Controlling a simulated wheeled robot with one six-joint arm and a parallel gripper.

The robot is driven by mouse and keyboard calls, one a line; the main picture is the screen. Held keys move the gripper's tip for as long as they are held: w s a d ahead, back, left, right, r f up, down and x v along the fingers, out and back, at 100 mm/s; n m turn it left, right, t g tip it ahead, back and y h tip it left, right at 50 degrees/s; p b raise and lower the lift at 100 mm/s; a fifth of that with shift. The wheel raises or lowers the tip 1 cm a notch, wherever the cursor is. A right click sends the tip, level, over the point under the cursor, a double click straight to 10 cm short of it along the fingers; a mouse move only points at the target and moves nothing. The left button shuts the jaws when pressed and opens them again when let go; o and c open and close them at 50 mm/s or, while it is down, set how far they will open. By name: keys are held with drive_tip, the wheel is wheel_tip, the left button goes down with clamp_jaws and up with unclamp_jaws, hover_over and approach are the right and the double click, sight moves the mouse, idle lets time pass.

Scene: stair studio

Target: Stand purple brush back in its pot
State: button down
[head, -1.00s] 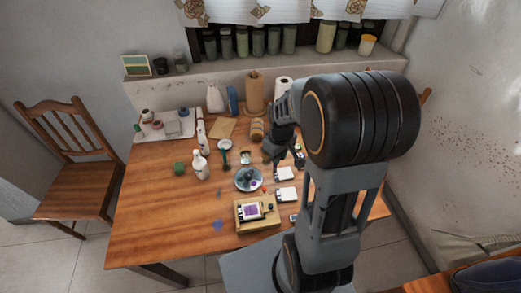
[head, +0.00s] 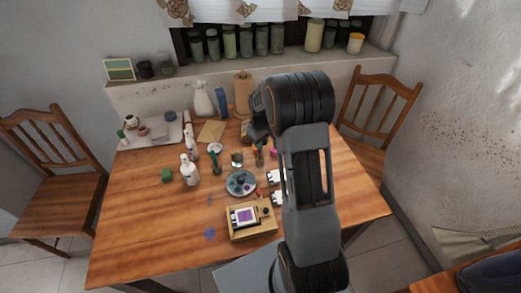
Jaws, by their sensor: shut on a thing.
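My gripper (head: 257,136) is over the back middle of the table and points down. It is shut on a slim thing, which I take to be the purple brush; the arm and fingers hide most of it and its colour is not clear. A small upright dark greenish-brown thing (head: 259,158) shows just below the fingers. I cannot tell whether it is the held brush's lower part or a pot with something in it. A small clear glass jar (head: 237,159) stands to its left.
A round plate (head: 241,183) with dark items and a wooden box with a purple patch (head: 245,216) lie in front. The left front tabletop (head: 140,225) is clear.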

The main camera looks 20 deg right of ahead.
drive_tip(key=shift+w+d+f+b, duration=0.1)
drive_tip(key=shift+w+f+b, duration=0.1)
drive_tip(key=shift+f+b, duration=0.6)
drive_tip(key=shift+w+f+b, duration=0.2)
drive_tip(key=shift+f+b, duration=0.2)
drive_tip(key=shift+f, duration=0.75)
drive_tip(key=shift+f, duration=0.15)
drive_tip(key=c, duration=1.1)
unclamp_jaws()
